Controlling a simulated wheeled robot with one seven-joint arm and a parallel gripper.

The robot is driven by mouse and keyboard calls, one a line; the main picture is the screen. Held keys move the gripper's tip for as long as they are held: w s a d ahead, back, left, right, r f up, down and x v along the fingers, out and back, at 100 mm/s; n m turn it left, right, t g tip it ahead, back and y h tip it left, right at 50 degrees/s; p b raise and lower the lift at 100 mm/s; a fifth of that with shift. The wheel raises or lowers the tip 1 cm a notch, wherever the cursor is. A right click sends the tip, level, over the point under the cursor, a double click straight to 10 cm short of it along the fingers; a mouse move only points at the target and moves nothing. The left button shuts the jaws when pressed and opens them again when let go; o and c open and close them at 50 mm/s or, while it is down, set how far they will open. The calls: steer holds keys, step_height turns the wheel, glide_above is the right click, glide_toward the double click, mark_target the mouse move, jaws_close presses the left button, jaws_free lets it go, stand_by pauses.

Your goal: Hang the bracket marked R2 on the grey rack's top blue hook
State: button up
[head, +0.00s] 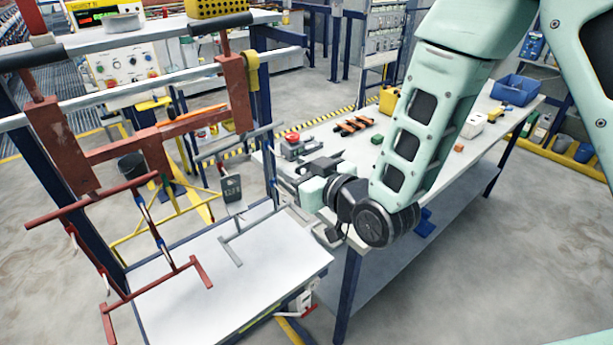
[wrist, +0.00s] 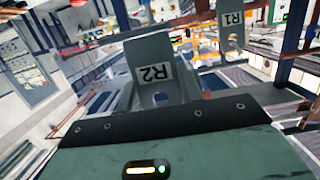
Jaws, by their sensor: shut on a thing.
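My gripper (head: 287,188) is over the near left end of the white table in the head view. In the wrist view it is shut on a grey bracket (wrist: 155,58), whose label reads R2. The bracket is held up in front of the jaws; its lower end is hidden by them. The grey rack (head: 236,141) stands just left of my gripper, with crossbars above and below. Its blue hooks are not clearly visible in the head view. A plate marked R1 (wrist: 230,38) hangs beyond the held bracket in the wrist view, apart from it.
The white table (head: 410,165) carries a red button box (head: 292,146) and small parts. A blue post (head: 262,95) stands behind the grey rack.

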mark_target(277, 156)
steer(key=shift+r+b+x, duration=0.15)
steer(key=shift+b+x, duration=0.1)
steer(key=shift+x, duration=0.95)
steer(key=shift+r+b+x, duration=0.1)
steer(key=shift+b+x, duration=0.15)
steer(key=shift+x, duration=0.9)
steer(key=shift+w+a+b, duration=0.25)
steer(key=shift+w+b, duration=0.1)
steer(key=shift+b, duration=0.1)
steer(key=shift+w+a, duration=0.2)
steer(key=shift+w, duration=0.1)
steer(key=shift+w+a, duration=0.2)
steer(key=shift+w, duration=0.05)
steer(key=shift+w+f+b, duration=0.15)
steer(key=shift+f+b, duration=0.05)
steer(key=shift+b, duration=0.2)
steer(key=shift+w+a+f+b, duration=0.2)
steer(key=shift+w+a+b, duration=0.05)
steer(key=shift+b, duration=0.1)
steer(key=shift+w+a+f+b, duration=0.2)
steer(key=shift+f+b, duration=0.1)
steer(key=shift+b, duration=0.3)
